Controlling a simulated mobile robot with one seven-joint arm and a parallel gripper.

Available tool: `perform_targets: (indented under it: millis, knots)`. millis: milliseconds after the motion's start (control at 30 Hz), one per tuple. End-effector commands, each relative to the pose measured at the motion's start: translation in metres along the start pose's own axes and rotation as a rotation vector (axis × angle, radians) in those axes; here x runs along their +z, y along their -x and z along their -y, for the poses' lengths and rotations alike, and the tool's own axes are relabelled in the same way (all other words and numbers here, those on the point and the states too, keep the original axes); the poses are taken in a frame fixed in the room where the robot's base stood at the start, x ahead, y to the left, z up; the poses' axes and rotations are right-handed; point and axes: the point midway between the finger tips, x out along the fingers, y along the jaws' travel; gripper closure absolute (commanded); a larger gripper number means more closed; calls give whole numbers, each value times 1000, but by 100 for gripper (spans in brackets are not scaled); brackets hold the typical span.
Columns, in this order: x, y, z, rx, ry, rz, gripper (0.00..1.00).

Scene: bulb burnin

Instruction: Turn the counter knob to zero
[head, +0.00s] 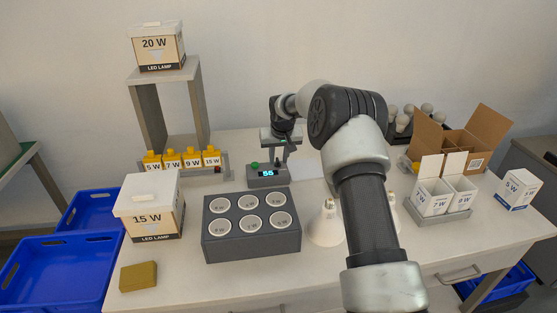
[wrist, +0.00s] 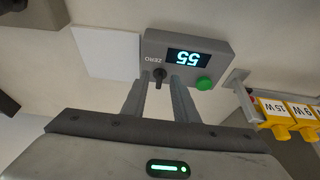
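The counter (head: 268,181) is a grey box on the table, with a lit display reading 55 and a green button. In the wrist view the counter (wrist: 222,50) appears upside down. Its small black knob (wrist: 159,75) sits beside the word ZERO, with the green button (wrist: 204,86) to the right. My gripper (head: 280,158) is above the counter in the head view. In the wrist view my gripper (wrist: 159,84) is open, its two fingers apart with the knob showing between their tips. I cannot tell whether they touch it. The knob is hard to make out in the head view.
A grey block with several round sockets (head: 207,240) stands in front of the counter. Yellow labelled blocks (head: 172,158) stand in a rack to the left, near a 15 W box (head: 150,222). A white bulb (head: 325,227) stands right of the socket block.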

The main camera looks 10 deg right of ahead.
Motion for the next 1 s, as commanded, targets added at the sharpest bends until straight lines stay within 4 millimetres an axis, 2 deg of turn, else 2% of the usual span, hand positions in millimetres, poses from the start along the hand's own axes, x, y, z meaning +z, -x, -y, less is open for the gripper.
perform_targets:
  millis: [133,400,567,1000]
  knots:
    - [0,-8,0,0,0,0,73]
    - [0,-9,0,0,1,0,73]
    - [0,-9,0,0,1,0,100]
    - [0,-9,2,22,-47,-1,100]
